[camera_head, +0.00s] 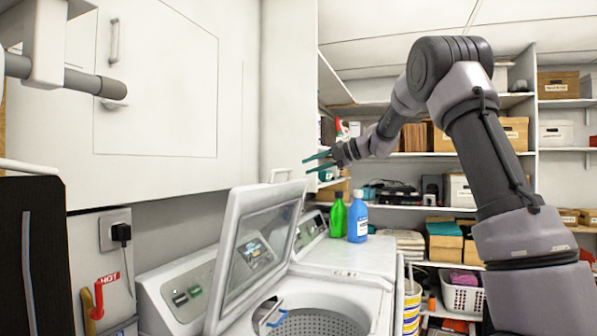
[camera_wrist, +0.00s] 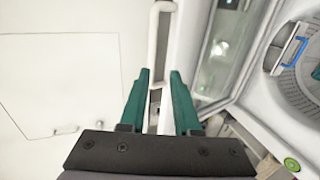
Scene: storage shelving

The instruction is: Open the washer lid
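The white washer (camera_head: 375,291) stands at the lower middle of the head view. Its lid (camera_head: 231,262), white-framed with a glass window, stands steeply raised, and the drum (camera_head: 318,322) is exposed. A white bar handle (camera_head: 280,171) sits at the lid's upper edge. In the wrist view the lid (camera_wrist: 205,92) is at upper right, and the handle (camera_wrist: 153,45) lies beyond the fingers. My gripper (camera_head: 317,162) is above and right of the handle in the head view. Its teal fingers (camera_wrist: 158,82) are apart, with the handle's near end seen between the tips; contact is not clear.
A green bottle (camera_head: 338,216) and a blue bottle (camera_head: 358,217) stand on the neighbouring machine's top. White cabinets (camera_head: 155,85) cover the left wall. Shelves with boxes (camera_head: 557,85) fill the back right. A white basket (camera_head: 461,294) sits low on the right.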

